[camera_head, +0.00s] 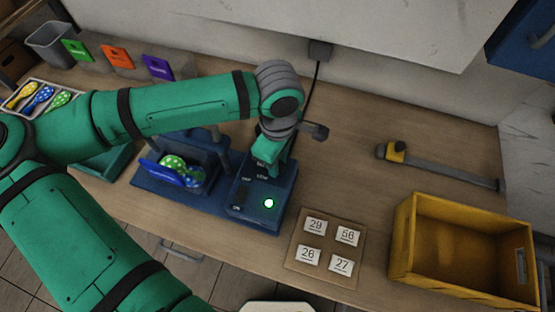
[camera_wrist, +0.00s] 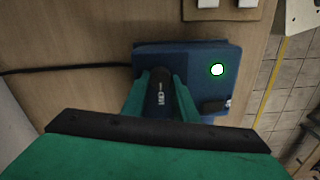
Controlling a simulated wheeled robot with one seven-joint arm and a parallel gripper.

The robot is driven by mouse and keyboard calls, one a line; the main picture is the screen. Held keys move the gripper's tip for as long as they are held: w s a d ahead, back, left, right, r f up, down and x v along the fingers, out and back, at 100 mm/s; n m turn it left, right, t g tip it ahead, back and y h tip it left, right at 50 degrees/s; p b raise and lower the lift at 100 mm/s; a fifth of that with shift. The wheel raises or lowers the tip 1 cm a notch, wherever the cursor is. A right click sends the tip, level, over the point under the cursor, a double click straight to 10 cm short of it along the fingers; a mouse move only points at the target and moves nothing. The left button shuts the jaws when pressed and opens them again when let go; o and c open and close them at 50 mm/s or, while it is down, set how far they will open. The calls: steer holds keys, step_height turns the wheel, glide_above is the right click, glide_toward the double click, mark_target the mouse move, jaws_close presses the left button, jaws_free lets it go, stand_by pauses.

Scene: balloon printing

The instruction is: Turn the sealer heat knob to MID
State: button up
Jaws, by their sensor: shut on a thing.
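The sealer is a blue box (camera_head: 258,205) on the wooden table in the head view, with a lit green-white lamp (camera_head: 269,203) and white lettering on top. A dark rocker switch marked ON is at its left. My gripper (camera_head: 270,165) reaches down onto the back of the box and covers most of the heat knob. In the wrist view the dark round knob (camera_wrist: 158,92) sits between my two green fingers, and my gripper (camera_wrist: 160,98) is shut on it. The lamp (camera_wrist: 217,70) also shows there. The knob's pointer setting cannot be read.
A blue press part with patterned balloons (camera_head: 173,165) joins the box's left. Number cards (camera_head: 309,254) lie on a board in front right. A yellow crate (camera_head: 463,256) and a grey caliper-like tool (camera_head: 440,168) are at right. A black cable runs up the wall.

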steer(key=shift+d, duration=0.1)
steer(key=o, duration=1.1)
steer(key=shift+c, duration=0.2)
step_height(320, 180, up, 11)
steer(key=shift+f, duration=0.15)
